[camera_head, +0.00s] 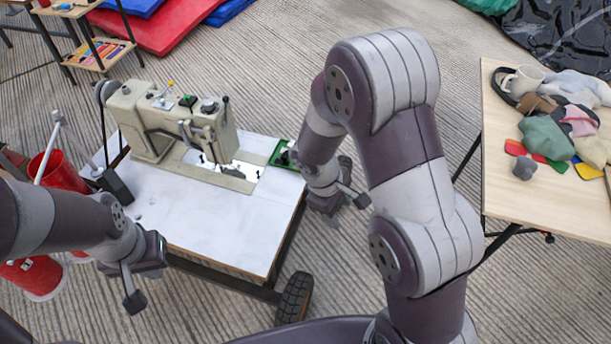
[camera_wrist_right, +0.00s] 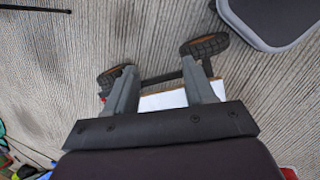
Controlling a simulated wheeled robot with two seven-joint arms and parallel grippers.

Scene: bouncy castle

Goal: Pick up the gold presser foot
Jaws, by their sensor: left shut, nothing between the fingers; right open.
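I cannot make out a gold presser foot in either view. The sewing machine (camera_head: 180,125) stands on a white-topped table (camera_head: 215,225). A green tray (camera_head: 280,153) lies at the table's right edge, partly hidden by my right arm; what is in it is too small to tell. My right gripper (camera_head: 332,217) hangs just right of the table, pointing down. In the right wrist view the right gripper (camera_wrist_right: 160,88) has its fingers apart, with only table edge and floor beyond. My left gripper (camera_head: 148,262) is shut and empty, left of the table's front.
Red buckets (camera_head: 58,175) stand left of the table. A wooden table (camera_head: 545,195) at the right holds a mug, cloths and coloured patches. A shelf (camera_head: 95,50) is at the upper left. The sewing table has wheels (camera_head: 295,297). Striped floor lies between the tables.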

